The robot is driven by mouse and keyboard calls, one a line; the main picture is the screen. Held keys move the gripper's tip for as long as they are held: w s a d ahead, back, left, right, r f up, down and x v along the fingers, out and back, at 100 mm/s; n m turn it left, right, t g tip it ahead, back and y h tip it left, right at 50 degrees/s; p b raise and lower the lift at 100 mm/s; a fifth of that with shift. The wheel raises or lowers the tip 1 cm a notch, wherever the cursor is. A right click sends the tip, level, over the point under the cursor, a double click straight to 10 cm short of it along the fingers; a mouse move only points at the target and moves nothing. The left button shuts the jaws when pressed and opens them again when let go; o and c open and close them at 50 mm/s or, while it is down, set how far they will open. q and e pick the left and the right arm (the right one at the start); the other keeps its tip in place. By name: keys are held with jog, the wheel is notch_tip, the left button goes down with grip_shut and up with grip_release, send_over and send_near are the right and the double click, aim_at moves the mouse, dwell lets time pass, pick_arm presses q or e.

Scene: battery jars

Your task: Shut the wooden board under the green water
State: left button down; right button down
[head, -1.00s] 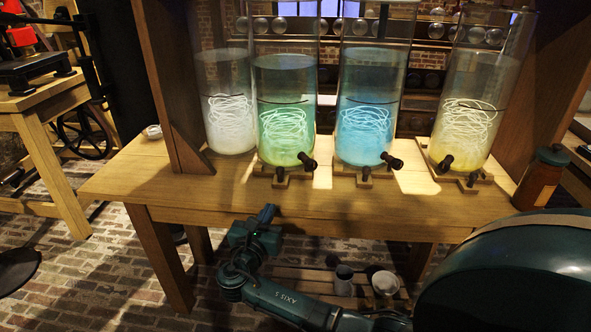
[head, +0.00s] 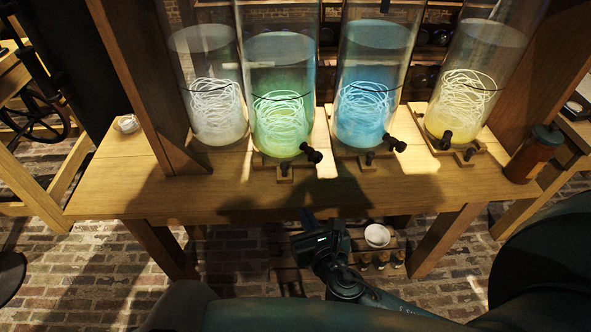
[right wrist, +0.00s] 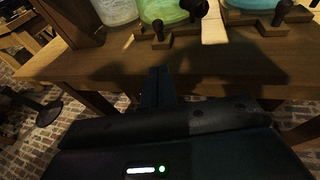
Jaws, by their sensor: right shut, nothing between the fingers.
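The jar of green water (head: 281,115) stands on the table, second from the left. Under it lies a small wooden board (head: 262,160) with a dark knob (head: 285,169) at its front; the board's front part shows beyond the jar's base. A dark tap (head: 311,155) sticks out to the knob's right. In the right wrist view, the board (right wrist: 148,35) is near the top. My right gripper (head: 309,217) is shut and empty at the table's front edge, short of the board and slightly right of its knob. My left gripper is not in view.
Jars of white (head: 214,110), blue (head: 366,115) and yellow water (head: 462,110) stand in the same row. The blue jar's knob (head: 370,158) and tap are close on the right. A reddish-brown bottle (head: 532,158) stands at the table's right end. The table's front strip (head: 220,195) is clear.

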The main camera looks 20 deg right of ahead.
jog(key=b, duration=0.1)
send_near(289, 177)
jog(key=w, duration=0.3)
jog(key=w+a, duration=0.1)
jog(key=w, duration=0.1)
jog(key=shift+w+r, duration=0.25)
jog(key=shift+w, duration=0.4)
jog(key=w, duration=0.1)
jog(key=w+d, duration=0.1)
jog(key=w, duration=0.1)
jog(key=shift+w+r, duration=0.1)
jog(key=shift+r, duration=0.2)
jog(key=shift+d, duration=0.1)
